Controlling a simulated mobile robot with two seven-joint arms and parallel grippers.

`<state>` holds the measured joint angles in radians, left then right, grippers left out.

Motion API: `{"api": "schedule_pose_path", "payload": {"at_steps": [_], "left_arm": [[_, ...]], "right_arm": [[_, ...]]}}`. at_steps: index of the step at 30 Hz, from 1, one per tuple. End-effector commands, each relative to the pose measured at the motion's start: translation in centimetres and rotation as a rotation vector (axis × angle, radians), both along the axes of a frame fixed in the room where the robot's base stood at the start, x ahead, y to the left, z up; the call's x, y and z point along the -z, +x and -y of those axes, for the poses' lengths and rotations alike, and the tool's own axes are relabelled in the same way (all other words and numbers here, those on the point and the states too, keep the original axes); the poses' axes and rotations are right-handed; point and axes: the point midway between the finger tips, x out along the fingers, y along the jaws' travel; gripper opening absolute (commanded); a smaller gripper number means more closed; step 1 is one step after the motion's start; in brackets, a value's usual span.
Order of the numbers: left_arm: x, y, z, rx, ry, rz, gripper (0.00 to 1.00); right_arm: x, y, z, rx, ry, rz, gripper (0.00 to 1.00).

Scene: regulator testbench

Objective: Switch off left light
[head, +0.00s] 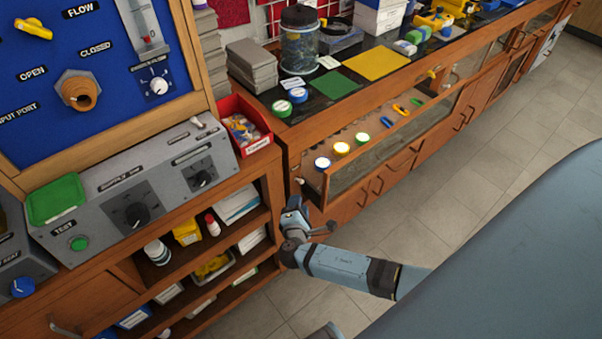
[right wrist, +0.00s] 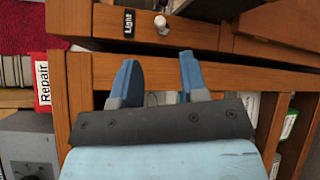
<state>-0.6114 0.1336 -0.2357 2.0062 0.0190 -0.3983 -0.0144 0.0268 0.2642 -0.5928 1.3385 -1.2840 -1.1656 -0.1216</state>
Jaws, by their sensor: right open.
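A small white switch knob (right wrist: 162,22) sticks out of the wooden cabinet edge in the right wrist view, beside a black label reading "Light" (right wrist: 129,23). In the head view, the knob (head: 299,181) shows as a small pale spot at the cabinet's front corner. My right gripper (right wrist: 158,78) is open, with its two blue fingers apart and nothing between them. The fingers point toward the cabinet edge, and the knob lies beyond their tips, apart from them. In the head view the right gripper (head: 292,206) is just below the knob. My left gripper is not in view.
An open drawer (head: 371,163) with colored discs juts out to the right of the right gripper. A red box (head: 240,135) marked "Repair" (right wrist: 42,83) and a grey control panel (head: 120,198) stand to the left. Tiled floor (head: 470,170) is clear in front of the cabinets.

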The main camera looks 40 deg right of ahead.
Motion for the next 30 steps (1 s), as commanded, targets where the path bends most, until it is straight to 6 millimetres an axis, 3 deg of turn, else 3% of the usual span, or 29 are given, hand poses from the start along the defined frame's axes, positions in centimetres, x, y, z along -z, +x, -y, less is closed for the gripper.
{"api": "schedule_pose_path", "payload": {"at_steps": [6,12,26,30], "left_arm": [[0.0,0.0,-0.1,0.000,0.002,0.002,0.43],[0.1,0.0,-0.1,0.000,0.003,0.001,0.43],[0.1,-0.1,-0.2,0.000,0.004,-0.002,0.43],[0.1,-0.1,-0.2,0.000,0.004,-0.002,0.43]], "right_arm": [[0.7,3.8,3.0,0.001,-0.001,0.001,0.40],[1.3,6.0,4.9,0.002,0.001,-0.001,0.40],[1.6,7.0,5.7,0.001,0.003,-0.001,0.40],[1.6,7.0,5.7,0.002,0.003,-0.001,0.10]]}}
